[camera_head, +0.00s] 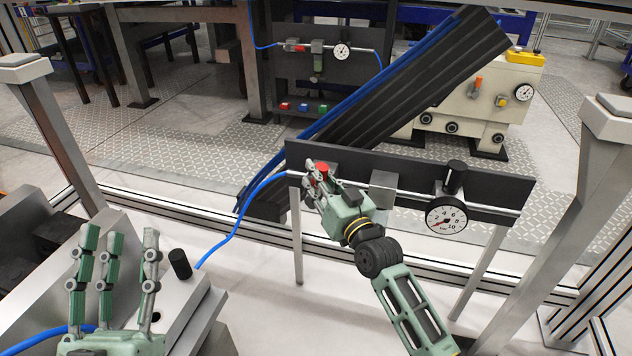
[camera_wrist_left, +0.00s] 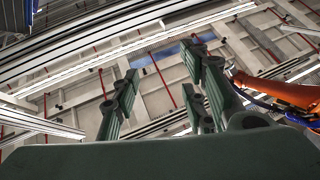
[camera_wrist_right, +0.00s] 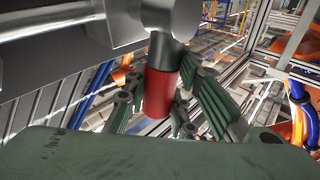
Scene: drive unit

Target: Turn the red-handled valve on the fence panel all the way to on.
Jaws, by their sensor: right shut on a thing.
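The dark fence panel (camera_head: 490,187) stands on two posts in the middle of the head view. The valve's red handle (camera_head: 323,172) is near the panel's left end. In the right wrist view the red handle (camera_wrist_right: 160,92) sits between the fingers, below a grey metal fitting. My right gripper (camera_head: 318,180) is shut on the red handle. A round dial gauge (camera_head: 446,216) with a black knob is to the right on the same panel. My left gripper (camera_head: 118,245) is open and empty at the lower left, fingers pointing up.
A blue hose (camera_head: 235,215) runs from the panel's left end to the lower left. A grey block (camera_head: 180,300) with a black peg (camera_head: 180,263) stands beside my left gripper. Metal fence posts (camera_head: 55,125) flank both sides. A cream machine (camera_head: 470,100) stands behind.

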